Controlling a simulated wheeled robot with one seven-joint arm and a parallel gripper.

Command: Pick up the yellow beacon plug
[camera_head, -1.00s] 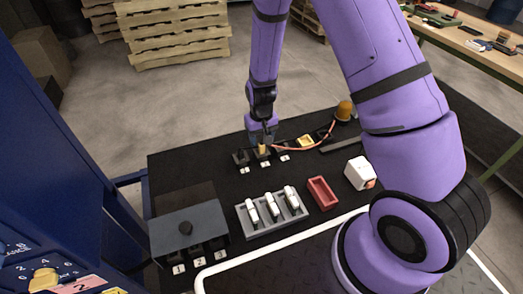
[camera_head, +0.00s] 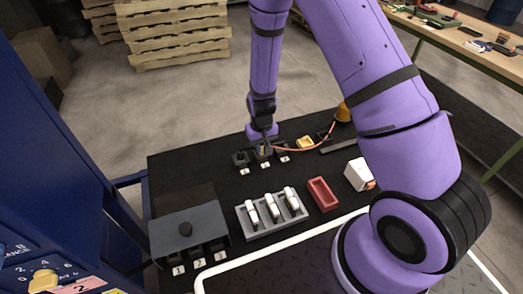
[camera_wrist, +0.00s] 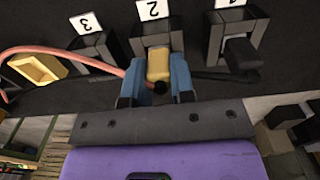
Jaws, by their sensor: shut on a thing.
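The yellow beacon plug (camera_wrist: 158,66) is between the blue fingers of my gripper (camera_wrist: 156,88) in the wrist view. The fingers are shut on it from both sides. The plug sits at the black socket labelled 2 (camera_wrist: 157,34), and how deep it is in there is hidden. In the head view the plug (camera_head: 263,151) is mostly covered by my gripper (camera_head: 265,146). An orange cable (camera_wrist: 45,50) curves from the plug's area past the socket labelled 3 (camera_wrist: 92,48). The amber beacon (camera_head: 343,111) is partly hidden behind my arm.
The socket labelled 1 (camera_wrist: 238,48) holds a black piece close beside my gripper. A small yellow tray (camera_head: 305,142) lies near the cable. A grey rack (camera_head: 268,229) with white pieces, a red tray (camera_head: 322,194) and a white box (camera_head: 358,174) stand nearer.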

